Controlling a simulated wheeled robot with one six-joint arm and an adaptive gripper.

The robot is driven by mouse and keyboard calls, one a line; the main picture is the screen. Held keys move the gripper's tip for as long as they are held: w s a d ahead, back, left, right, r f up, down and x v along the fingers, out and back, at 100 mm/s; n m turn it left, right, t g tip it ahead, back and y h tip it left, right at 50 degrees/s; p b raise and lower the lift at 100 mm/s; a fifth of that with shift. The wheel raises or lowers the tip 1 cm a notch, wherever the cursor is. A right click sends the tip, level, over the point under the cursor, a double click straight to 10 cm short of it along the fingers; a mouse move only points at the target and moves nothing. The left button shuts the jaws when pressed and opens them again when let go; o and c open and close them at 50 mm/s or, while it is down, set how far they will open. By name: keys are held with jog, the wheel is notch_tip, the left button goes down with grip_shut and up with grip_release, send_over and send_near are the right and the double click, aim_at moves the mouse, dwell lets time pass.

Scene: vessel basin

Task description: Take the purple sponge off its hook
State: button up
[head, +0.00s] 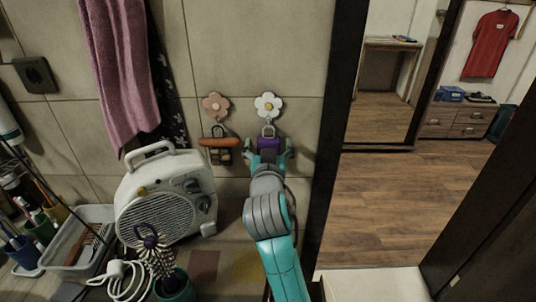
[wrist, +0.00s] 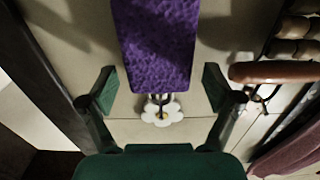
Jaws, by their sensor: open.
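The purple sponge (wrist: 155,45) hangs by a loop from the white flower hook (head: 268,105) on the tiled wall; the hook also shows in the wrist view (wrist: 161,112). In the head view only a small part of the sponge (head: 268,143) shows, as my gripper covers the rest. My gripper (head: 270,152) is open in front of it. In the wrist view the fingers (wrist: 158,86) stand on either side of the sponge's hook end, with a gap on both sides. I see no contact.
A pink flower hook (head: 216,105) close on the left holds a wooden-handled item (head: 219,144). A white heater (head: 165,200) stands on the counter below left, beside a tray (head: 75,250). A pink towel (head: 120,75) hangs upper left. A dark door frame (head: 338,130) rises on the right.

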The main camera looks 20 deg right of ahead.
jog(key=shift+w+d, duration=0.2)
jog(key=shift+w, duration=0.45)
jog(key=c, duration=1.2)
jog(key=shift+r, duration=0.2)
jog(key=shift+r, duration=0.6)
jog(key=shift+s, duration=0.15)
jog(key=shift+v, duration=4.15)
